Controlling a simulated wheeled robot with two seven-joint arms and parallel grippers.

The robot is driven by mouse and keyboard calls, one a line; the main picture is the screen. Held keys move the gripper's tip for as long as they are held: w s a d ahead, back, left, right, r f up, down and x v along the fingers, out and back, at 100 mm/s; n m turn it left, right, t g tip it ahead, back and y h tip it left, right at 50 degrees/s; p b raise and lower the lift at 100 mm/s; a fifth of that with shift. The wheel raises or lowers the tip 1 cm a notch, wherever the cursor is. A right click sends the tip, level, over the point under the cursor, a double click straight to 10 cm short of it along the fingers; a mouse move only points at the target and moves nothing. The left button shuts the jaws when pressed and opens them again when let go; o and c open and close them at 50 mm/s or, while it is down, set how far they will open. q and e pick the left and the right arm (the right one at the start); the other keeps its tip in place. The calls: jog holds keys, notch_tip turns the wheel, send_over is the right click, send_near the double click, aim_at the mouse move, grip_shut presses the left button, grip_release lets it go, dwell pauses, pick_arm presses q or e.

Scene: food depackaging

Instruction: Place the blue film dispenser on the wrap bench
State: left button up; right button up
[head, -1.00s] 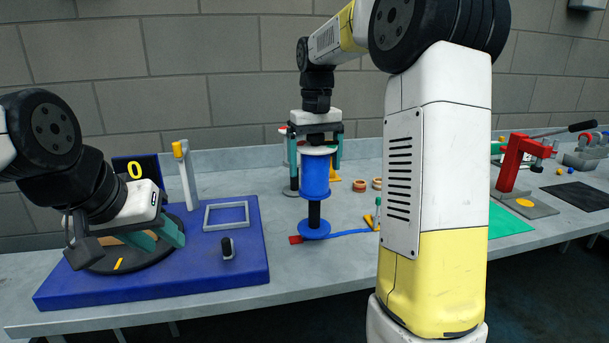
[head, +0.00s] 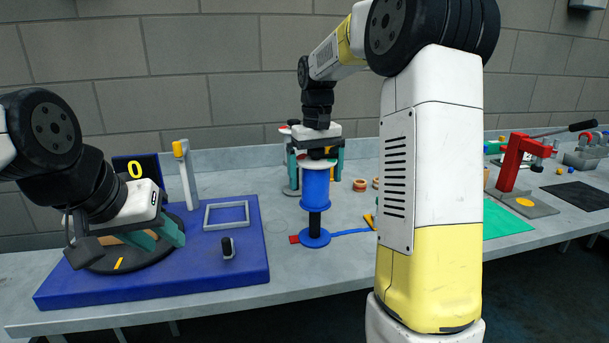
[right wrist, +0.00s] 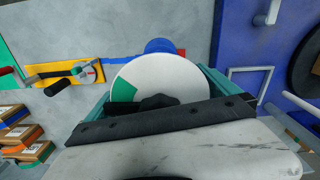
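The blue film dispenser (head: 315,190) is a blue roll with a white top, on a black post with a round blue base (head: 314,239). It stands about upright over the grey bench (head: 270,205); I cannot tell whether its base touches. My right gripper (head: 318,158) is at its top. In the right wrist view the dispenser's white disc (right wrist: 165,80) sits between the teal fingers, which appear closed on it; the contact is hard to see. My left gripper (head: 160,236) is open and empty above a dark turntable (head: 115,262) on the blue board (head: 200,285).
A flat blue strip (head: 352,231) with a red end (head: 294,239) lies by the dispenser's base. The blue board carries a grey frame (head: 227,215) and a post (head: 188,175). A red press (head: 513,165) stands at right. My right arm hides part of the bench.

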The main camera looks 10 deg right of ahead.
notch_tip(320, 180, up, 11)
jog(key=shift+s+r, duration=0.15)
jog(key=shift+r, duration=0.5)
jog(key=s+a+f+t+y, duration=0.1)
jog(key=s+f+t, duration=0.2)
jog(key=s, duration=0.9)
jog(key=s+a+f+m+t+y, duration=0.1)
jog(key=s+f+t, duration=0.2)
jog(key=s, duration=0.9)
notch_tip(320, 180, down, 4)
jog(key=shift+r+m, duration=0.15)
jog(key=shift+m, duration=0.15)
